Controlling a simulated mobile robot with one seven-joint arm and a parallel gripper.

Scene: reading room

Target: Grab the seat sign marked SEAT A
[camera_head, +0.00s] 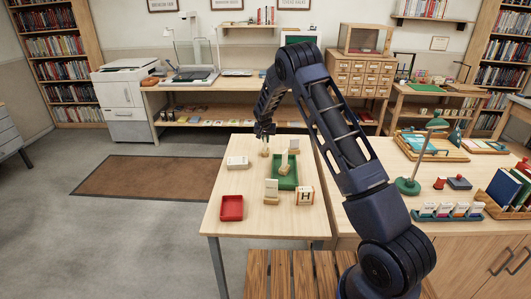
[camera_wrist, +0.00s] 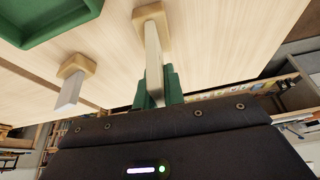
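My gripper (camera_head: 265,131) is over the far left part of the light wood table, pointing down. In the wrist view its green fingers (camera_wrist: 159,88) are close on both sides of a pale upright seat sign (camera_wrist: 153,50) with a wooden base. No gap shows between fingers and plate. This sign also shows below the gripper in the head view (camera_head: 265,149). I cannot tell whether its base touches the table. Another seat sign (camera_wrist: 71,90) stands beside it. More signs show at the green tray (camera_head: 294,145) and in front of it (camera_head: 271,188). No lettering is readable.
A green tray (camera_head: 290,184) lies mid-table. A red tray (camera_head: 231,207), a wooden block marked H (camera_head: 305,196) and a white item (camera_head: 237,162) are nearby. A desk on the right holds a green lamp (camera_head: 408,186) and a card rack (camera_head: 450,213).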

